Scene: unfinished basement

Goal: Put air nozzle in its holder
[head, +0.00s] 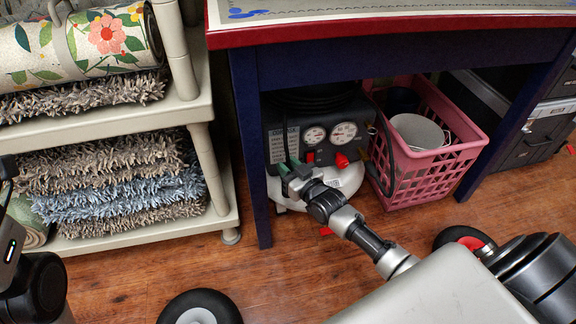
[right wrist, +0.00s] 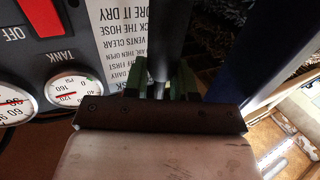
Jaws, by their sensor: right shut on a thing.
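The air compressor (head: 318,135) stands under the blue table, with a dark panel, two gauges and a red knob. My right gripper (head: 290,168) is at the left part of this panel. In the right wrist view its green fingers (right wrist: 162,82) are shut on a dark upright rod, which I take to be the air nozzle (right wrist: 173,38). The rod is in front of the panel's printed label (right wrist: 120,40); its lower end is hidden by the gripper. I cannot make out the holder. Of my left arm, only parts show at the left edge.
A pink crate (head: 425,160) with a white bucket (head: 418,131) stands right of the compressor. The blue table leg (head: 250,160) is close on the left. A shelf (head: 120,122) with rugs is further left. A dark toolbox (head: 535,130) stands at right. Wooden floor lies in front.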

